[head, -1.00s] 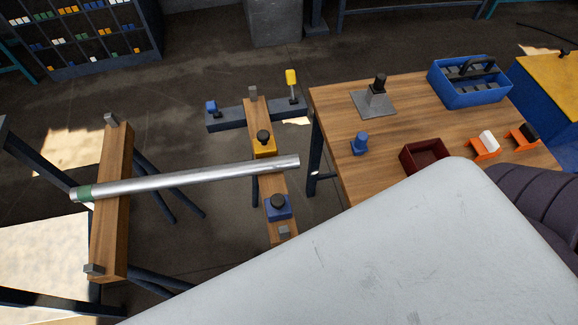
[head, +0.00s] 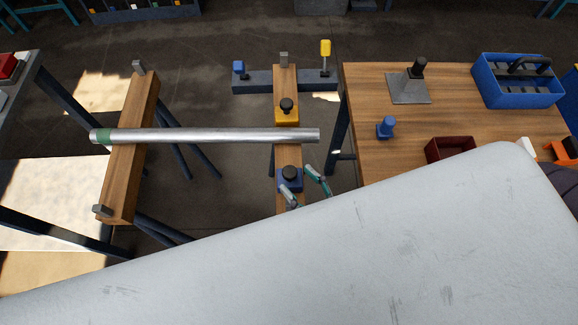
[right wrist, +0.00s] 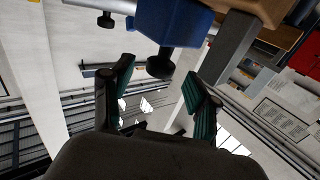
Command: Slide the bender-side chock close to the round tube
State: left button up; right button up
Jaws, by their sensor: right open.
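The round tube (head: 215,136), silvery with a green band near its left end, lies across two wooden beams. On the right beam, a blue chock (head: 281,181) with a black knob sits on the near side of the tube, with a small gap. A yellow chock (head: 280,117) with a black knob sits on the far side, close to the tube. My right gripper (head: 304,186) is open at the near right of the blue chock. In the right wrist view, the blue chock (right wrist: 172,22) and its knob are just beyond the spread fingers (right wrist: 162,86). My left gripper is out of view.
Stop pegs (head: 284,58) stand at the beam ends. A wooden table (head: 365,90) on the right holds a blue tote (head: 515,88), a dark red tray (head: 450,148) and a blue knobbed piece (head: 386,127). A large pale surface fills the foreground.

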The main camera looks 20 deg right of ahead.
aim_at(295, 178)
jog(key=shift+x, duration=1.95)
